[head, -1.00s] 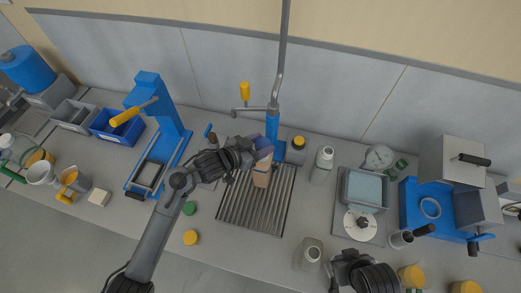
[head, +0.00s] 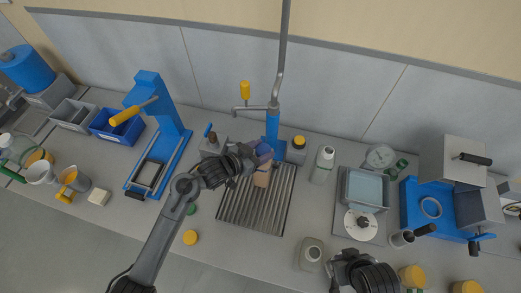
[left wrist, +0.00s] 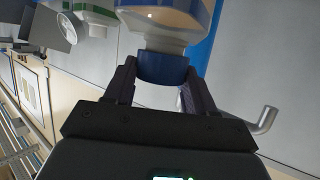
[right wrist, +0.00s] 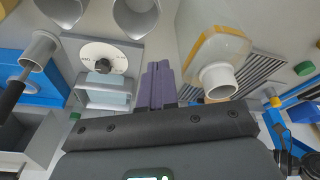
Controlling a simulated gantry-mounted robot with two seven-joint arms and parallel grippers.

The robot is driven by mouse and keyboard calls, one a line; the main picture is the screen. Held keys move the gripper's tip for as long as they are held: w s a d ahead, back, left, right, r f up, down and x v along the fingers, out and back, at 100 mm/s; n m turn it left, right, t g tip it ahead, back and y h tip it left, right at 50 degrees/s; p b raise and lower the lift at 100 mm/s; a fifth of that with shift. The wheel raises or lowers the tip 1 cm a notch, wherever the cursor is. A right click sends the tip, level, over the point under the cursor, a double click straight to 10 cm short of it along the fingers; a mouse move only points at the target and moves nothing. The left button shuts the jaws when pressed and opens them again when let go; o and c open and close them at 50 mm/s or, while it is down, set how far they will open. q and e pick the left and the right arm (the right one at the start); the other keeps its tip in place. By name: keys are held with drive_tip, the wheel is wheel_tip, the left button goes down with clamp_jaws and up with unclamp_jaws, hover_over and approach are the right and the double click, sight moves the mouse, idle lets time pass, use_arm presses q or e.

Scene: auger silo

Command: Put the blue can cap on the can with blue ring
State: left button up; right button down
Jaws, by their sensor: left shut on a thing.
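In the left wrist view the blue can cap (left wrist: 163,68) sits between the fingers of my left gripper (left wrist: 160,85), which is shut on it. The can with blue ring (left wrist: 165,22) is directly beyond the cap, a pale body with a blue band, and its neck end meets the cap. I cannot tell whether the cap is threaded on. In the head view my left gripper (head: 258,154) is over the slatted grate (head: 245,212), and its arm partly hides the can. My right gripper (right wrist: 157,85) has its fingers together, empty, beside a can with yellow ring (right wrist: 215,55).
A blue tap stand (head: 272,125) rises right behind the left gripper. A white bottle (head: 323,163) stands right of the grate. A yellow cap (head: 190,237) lies on the bench at left front. A blue press (head: 160,120) stands to the left, and a tray (head: 345,188) to the right.

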use_arm(q)
drive_tip(key=shift+s+a+f, duration=0.1)
drive_tip(key=shift+f, duration=0.45)
drive_tip(key=shift+c, duration=0.5)
drive_tip(key=o, duration=1.2)
drive_tip(key=shift+r, duration=0.1)
